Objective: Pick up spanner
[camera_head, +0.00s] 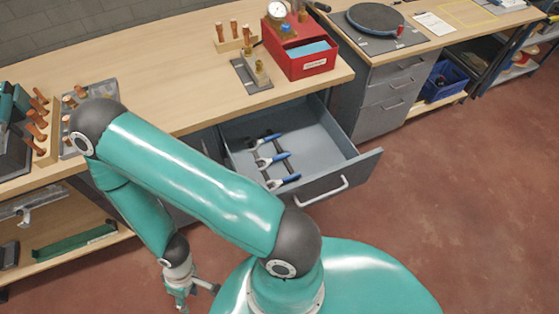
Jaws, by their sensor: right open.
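Several blue-handled tools that look like spanners lie in the open grey drawer (235,133) under the workbench, resting on a dark rack. The far spanner (269,138), the middle spanner (273,159) and the near spanner (284,181) lie roughly parallel. My right gripper (187,298) is open, low at the bottom of the view, in front of the bench and below and to the left of the drawer. It is apart from the spanners, and I see nothing in it. My teal right arm crosses in front of the bench and drawer's left side. My left gripper is not in view.
The drawer's front panel with its handle (323,192) sticks out over the red floor (440,190). On the wooden bench stand a red box (300,62), copper fittings (38,120) and a gauge. A lower shelf at left holds a green bar (75,243).

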